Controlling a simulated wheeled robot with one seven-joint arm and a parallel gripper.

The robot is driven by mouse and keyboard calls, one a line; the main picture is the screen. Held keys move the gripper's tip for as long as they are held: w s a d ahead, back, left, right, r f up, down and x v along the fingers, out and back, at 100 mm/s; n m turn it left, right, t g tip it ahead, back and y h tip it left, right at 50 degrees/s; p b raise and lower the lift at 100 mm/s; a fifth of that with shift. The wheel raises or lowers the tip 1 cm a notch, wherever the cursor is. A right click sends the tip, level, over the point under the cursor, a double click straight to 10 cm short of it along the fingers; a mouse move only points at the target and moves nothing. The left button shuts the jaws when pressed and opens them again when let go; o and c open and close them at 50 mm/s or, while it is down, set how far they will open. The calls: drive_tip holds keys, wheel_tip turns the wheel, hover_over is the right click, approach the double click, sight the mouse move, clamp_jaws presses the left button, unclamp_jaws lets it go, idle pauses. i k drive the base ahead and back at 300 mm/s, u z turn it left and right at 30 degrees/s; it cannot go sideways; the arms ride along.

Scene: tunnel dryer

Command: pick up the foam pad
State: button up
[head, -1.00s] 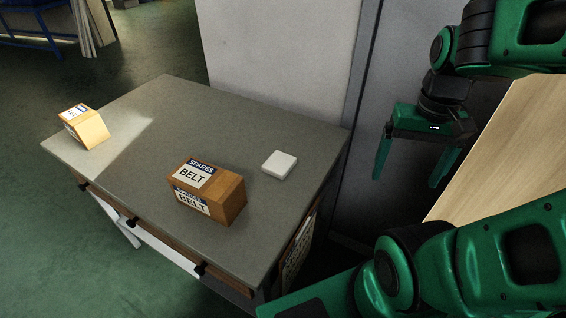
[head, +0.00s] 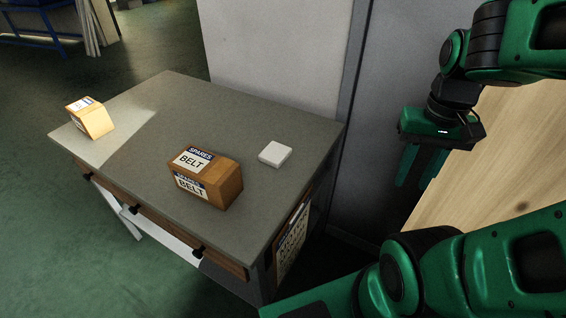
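The foam pad, a small white flat block (head: 275,154), lies on the grey top of a workbench (head: 240,120), near its right edge. Nothing touches it. My gripper (head: 416,180) hangs at the right, past the bench's right edge and well apart from the pad, with its fingers pointing down. It is seen at an angle; its two green fingers look apart with nothing between them.
A brown SPARES BELT carton (head: 207,178) stands just left of the pad. A second carton (head: 90,117) stands at the bench's far left. A grey wall (head: 275,50) rises behind the bench. A wooden panel (head: 500,160) is at the right, behind my arm.

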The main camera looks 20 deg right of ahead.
sight(275, 154)
drive_tip(key=u, duration=0.05)
drive_tip(key=k, duration=0.3)
drive_tip(key=u, duration=3.3)
drive_tip(key=i, duration=0.5)
drive_tip(key=z, duration=2.75)
